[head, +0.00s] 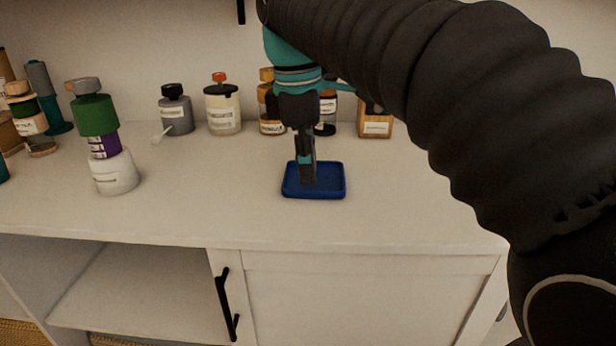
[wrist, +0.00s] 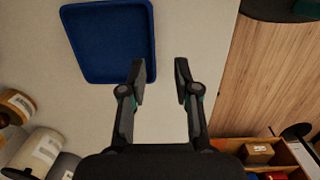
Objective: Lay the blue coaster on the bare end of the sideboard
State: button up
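The blue coaster (head: 331,190) is a square with rounded corners and a raised rim. It lies flat on the white sideboard top (head: 230,200), in the bare stretch right of the stacked jars. It also shows at the upper left of the wrist view (wrist: 108,40). My gripper (head: 308,180) points down over the coaster in the head view. In the wrist view my gripper (wrist: 160,75) is open with nothing between its fingers; the left fingertip overlaps the coaster's edge in the picture. I cannot tell whether it touches the coaster.
A stack of jars with a green and a purple part (head: 97,130) stands to the left. A grey bottle (head: 176,115), a cream jar (head: 222,110) and a wooden block-like bottle (head: 375,122) stand along the back. Wooden flooring (wrist: 265,70) shows past the sideboard's edge.

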notch_tip(320, 180, up, 8)
jog(key=p, duration=0.1)
jog(key=shift+s+a+f, duration=0.15)
jog(key=shift+a+f, duration=0.1)
jog(key=shift+a, duration=0.1)
